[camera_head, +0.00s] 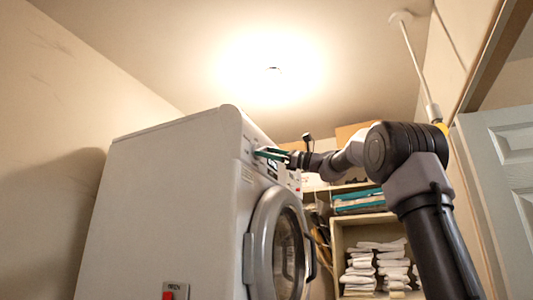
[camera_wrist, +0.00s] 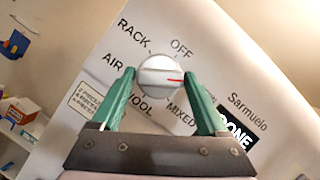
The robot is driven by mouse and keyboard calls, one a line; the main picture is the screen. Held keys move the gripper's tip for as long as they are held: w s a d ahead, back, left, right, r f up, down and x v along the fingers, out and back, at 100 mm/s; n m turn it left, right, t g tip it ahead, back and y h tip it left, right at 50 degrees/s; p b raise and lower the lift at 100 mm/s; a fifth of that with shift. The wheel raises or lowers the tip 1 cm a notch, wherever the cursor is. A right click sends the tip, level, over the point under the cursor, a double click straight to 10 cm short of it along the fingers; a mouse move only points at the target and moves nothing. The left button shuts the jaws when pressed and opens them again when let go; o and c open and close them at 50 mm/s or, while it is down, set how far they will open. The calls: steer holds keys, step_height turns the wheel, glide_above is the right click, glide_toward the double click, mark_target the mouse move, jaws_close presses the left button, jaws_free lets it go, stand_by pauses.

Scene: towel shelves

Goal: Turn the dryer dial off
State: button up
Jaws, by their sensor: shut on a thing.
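The dryer (camera_head: 165,195) is a white front-loading machine with a grey round door. Its dial (camera_wrist: 158,76) is a round, pale knob in the wrist view, with OFF, RACK, AIR, WOOL and MIXED printed around it. The dial's red mark points right, between OFF at upper right and MIXED at lower right. My gripper (camera_wrist: 159,77) is shut on the dial, with a green finger at each side. In the head view my gripper (camera_head: 270,154) reaches the upper front panel from the right; the dial cannot be made out there.
The dryer's open-looking round door ring (camera_head: 262,245) is below my gripper. Shelves with folded white towels (camera_head: 376,264) stand behind my arm. A panelled door (camera_head: 505,170) is at the right. A DONE display (camera_wrist: 236,133) sits right of the dial.

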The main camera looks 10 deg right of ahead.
steer(key=n+g, duration=0.1)
steer(key=n, duration=0.3)
steer(key=n+g+h, duration=0.1)
steer(key=n, duration=0.3)
steer(key=n+g+h, duration=0.1)
steer(key=n+g, duration=0.1)
steer(key=n, duration=0.2)
steer(key=shift+w+d+r, duration=0.1)
steer(key=shift+w+r, duration=0.05)
steer(key=shift+r, duration=0.05)
steer(key=shift+n+h, duration=0.3)
steer(key=o, duration=1.2)
steer(key=shift+o, duration=0.2)
steer(key=v, duration=1)
steer(key=shift+d, duration=0.4)
